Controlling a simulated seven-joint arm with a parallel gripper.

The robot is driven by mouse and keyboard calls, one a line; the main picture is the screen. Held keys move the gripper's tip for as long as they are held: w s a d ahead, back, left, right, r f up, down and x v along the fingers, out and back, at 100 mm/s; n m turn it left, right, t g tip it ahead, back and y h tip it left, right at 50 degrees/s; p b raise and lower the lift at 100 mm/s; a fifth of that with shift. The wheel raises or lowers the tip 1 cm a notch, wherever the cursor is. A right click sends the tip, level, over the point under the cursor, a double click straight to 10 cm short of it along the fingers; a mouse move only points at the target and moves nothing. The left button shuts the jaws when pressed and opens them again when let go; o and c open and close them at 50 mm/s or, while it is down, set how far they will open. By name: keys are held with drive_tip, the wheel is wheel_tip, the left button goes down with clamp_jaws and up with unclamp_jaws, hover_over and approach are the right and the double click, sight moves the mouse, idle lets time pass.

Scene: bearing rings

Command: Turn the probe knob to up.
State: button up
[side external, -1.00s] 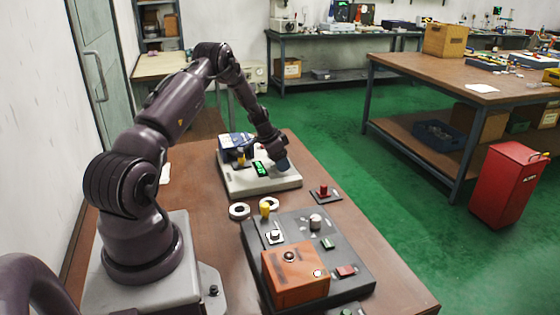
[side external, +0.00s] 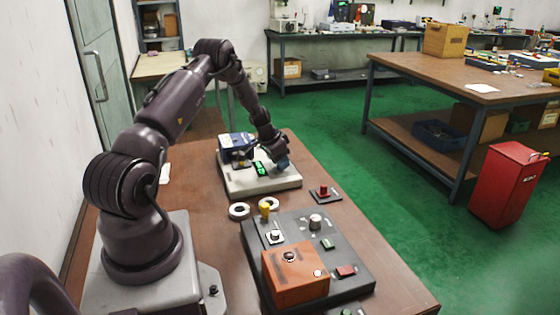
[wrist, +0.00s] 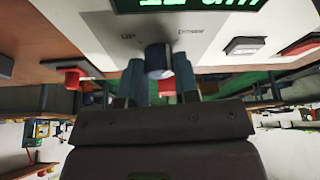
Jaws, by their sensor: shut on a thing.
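The probe knob (wrist: 158,62) is a small dark cylinder with a pale end, on the light panel of the gauge base (side external: 283,183). The printed labels UP (wrist: 128,37) and DOWN (wrist: 190,30) lie on either side of it in the wrist view. My gripper (wrist: 160,82) has its two dark fingers on either side of the knob and is shut on it. In the side view my gripper (side external: 281,161) is at the base's right end and hides the knob. I cannot make out a pointer on the knob.
A green display (side external: 262,168) and a blue unit (side external: 236,147) are on the same base. A red button (side external: 324,191) stands just in front. Two pale rings (side external: 239,211) and a dark panel with an orange box (side external: 296,277) are nearer the camera.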

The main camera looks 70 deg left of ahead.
drive_tip(key=n, duration=0.2)
drive_tip(key=n+g+y, duration=0.1)
drive_tip(key=n, duration=0.1)
drive_tip(key=shift+d+n+y, duration=0.1)
drive_tip(key=shift+n+y, duration=0.2)
drive_tip(key=n+g+y, duration=0.1)
drive_tip(key=n, duration=0.2)
drive_tip(key=shift+w+n, duration=0.1)
drive_tip(key=shift+n, duration=0.2)
drive_tip(key=n+g+y, duration=0.1)
drive_tip(key=n, duration=0.3)
drive_tip(key=shift+n+g, duration=0.8)
drive_tip(key=shift+n, duration=0.9)
drive_tip(key=o, duration=0.9)
